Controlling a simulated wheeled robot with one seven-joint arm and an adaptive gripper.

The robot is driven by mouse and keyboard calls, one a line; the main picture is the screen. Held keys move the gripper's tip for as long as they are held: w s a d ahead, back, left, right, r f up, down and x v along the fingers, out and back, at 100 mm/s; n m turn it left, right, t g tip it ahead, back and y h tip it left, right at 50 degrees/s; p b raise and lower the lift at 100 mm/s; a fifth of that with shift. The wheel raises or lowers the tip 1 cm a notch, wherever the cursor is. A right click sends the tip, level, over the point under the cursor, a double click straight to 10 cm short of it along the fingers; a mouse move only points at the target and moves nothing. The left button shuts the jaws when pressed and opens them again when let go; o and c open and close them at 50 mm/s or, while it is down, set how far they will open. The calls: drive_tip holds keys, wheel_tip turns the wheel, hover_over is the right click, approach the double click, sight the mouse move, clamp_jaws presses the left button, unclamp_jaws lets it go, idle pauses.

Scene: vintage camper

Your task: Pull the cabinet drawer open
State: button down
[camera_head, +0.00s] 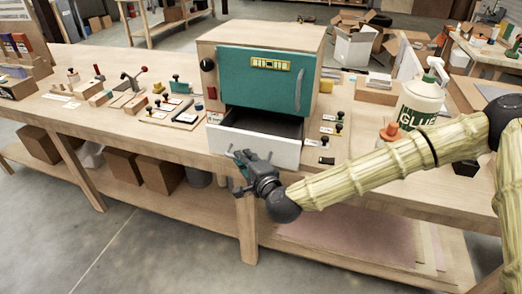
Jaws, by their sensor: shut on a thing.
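A small wooden cabinet (211,48) with a teal door (262,80) stands on the workbench. Its white-fronted drawer (275,148) at the bottom is pulled out, and the dark inside shows. My gripper (240,160) is at the left part of the drawer front, shut on the drawer. The fingers hide the spot they hold, so I cannot see a handle there. My arm comes in from the right, in front of the bench.
A glue bottle (421,103) and an orange-capped item (390,132) stand right of the cabinet, close behind my arm. Stamps and small tools (130,82) lie to the left. The bench's front edge (120,130) runs below the drawer. Floor in front is clear.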

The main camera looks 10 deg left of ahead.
drive_tip(key=shift+s+a, duration=0.15)
drive_tip(key=shift+s, duration=0.6)
drive_tip(key=c, duration=1.5)
unclamp_jaws()
drive_tip(key=v, duration=1.2)
drive_tip(key=shift+f, duration=0.1)
